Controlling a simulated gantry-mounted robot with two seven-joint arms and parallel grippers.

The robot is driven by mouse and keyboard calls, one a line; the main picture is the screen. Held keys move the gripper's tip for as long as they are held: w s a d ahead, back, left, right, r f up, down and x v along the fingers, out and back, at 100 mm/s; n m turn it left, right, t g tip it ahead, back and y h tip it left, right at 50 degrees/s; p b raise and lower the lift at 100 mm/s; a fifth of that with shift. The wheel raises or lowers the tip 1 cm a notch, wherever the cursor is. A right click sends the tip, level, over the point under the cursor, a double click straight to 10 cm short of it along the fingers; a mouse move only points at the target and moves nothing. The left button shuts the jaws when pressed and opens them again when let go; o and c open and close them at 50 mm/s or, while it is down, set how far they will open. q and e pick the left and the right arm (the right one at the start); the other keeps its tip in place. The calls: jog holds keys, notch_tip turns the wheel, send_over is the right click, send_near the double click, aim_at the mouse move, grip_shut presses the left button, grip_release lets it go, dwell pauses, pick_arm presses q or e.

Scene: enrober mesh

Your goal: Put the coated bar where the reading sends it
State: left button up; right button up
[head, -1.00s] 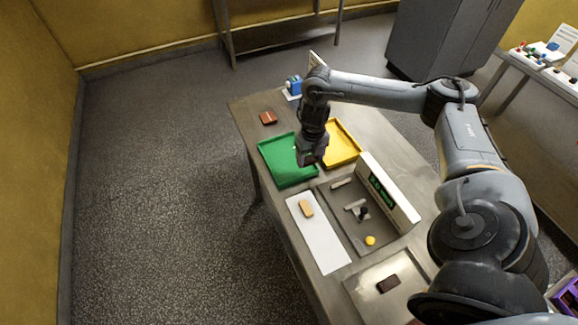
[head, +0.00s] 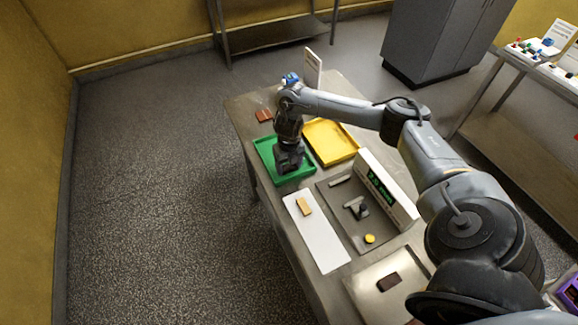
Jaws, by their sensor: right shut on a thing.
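My right gripper (head: 289,165) points down over the green tray (head: 264,155), low toward its right side. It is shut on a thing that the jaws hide. The yellow tray (head: 331,142) is beside the green one and looks empty. A dark brown bar (head: 388,282) lies on a pale metal plate near the front. A tan bar (head: 304,207) lies on a white board (head: 318,240). The reading is green digits on a display (head: 381,188), too small to read surely. My left gripper is not in view.
A grey fixture plate (head: 350,228) with a T-shaped part and a yellow knob (head: 369,239) lies before the display. A reddish-brown block (head: 263,115) and an upright white card (head: 313,66) are at the table's far end. A cabinet (head: 435,40) stands behind.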

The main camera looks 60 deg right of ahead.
jog(key=o, duration=0.3)
jog(key=shift+f, duration=0.15)
jog(key=o, duration=0.5)
jog(key=shift+r, duration=0.2)
